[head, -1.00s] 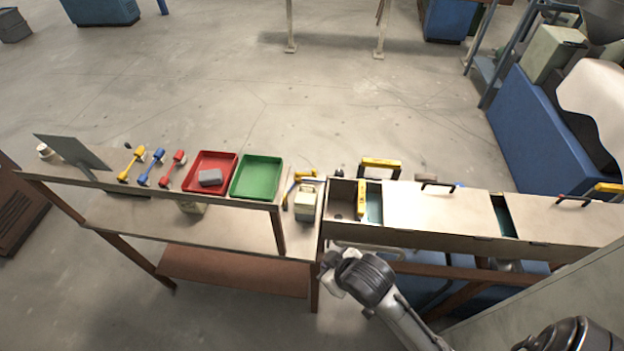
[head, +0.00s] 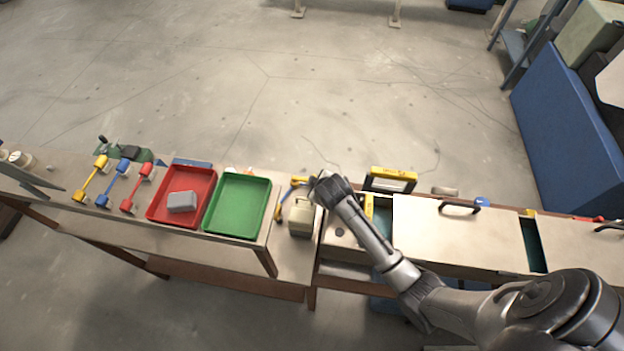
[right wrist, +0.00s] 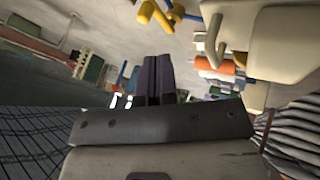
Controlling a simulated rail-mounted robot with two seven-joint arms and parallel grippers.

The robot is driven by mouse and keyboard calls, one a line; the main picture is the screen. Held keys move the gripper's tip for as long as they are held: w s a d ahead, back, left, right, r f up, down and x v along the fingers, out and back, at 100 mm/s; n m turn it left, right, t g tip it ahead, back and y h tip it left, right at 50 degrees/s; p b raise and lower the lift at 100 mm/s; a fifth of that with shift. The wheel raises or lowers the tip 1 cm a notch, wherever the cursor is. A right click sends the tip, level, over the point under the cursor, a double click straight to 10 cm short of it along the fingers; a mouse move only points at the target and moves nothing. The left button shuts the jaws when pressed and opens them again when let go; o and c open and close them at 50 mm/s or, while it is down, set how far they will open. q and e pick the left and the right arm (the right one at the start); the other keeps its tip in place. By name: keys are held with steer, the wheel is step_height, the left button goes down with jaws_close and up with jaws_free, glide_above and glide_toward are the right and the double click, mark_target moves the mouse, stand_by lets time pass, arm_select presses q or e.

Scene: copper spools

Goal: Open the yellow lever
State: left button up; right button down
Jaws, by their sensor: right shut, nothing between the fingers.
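The yellow lever (head: 92,178) stands at the left of the workbench in the head view, beside a blue lever (head: 120,183) and a red lever (head: 138,186). My right gripper (head: 318,184) is at the middle of the bench, beside the beige canister, well to the right of the yellow lever. In the right wrist view its two dark fingers (right wrist: 158,80) are together with nothing between them. I cannot tell whether a yellow piece at the top of that view belongs to the lever. My left gripper is not in view.
A red tray (head: 160,211) with a grey block (head: 181,202) and a green tray (head: 237,206) lie between the levers and my right gripper. A beige canister (head: 301,217) and a blue-and-yellow tool (head: 292,187) are close to the gripper. Covered bins (head: 450,235) stand at the right.

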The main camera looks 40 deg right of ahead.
steer(key=shift+w+d+r, duration=0.1)
steer(key=shift+d, duration=0.05)
steer(key=shift+b+x, duration=0.35)
steer(key=shift+x, duration=4.7)
steer(key=shift+d, duration=0.15)
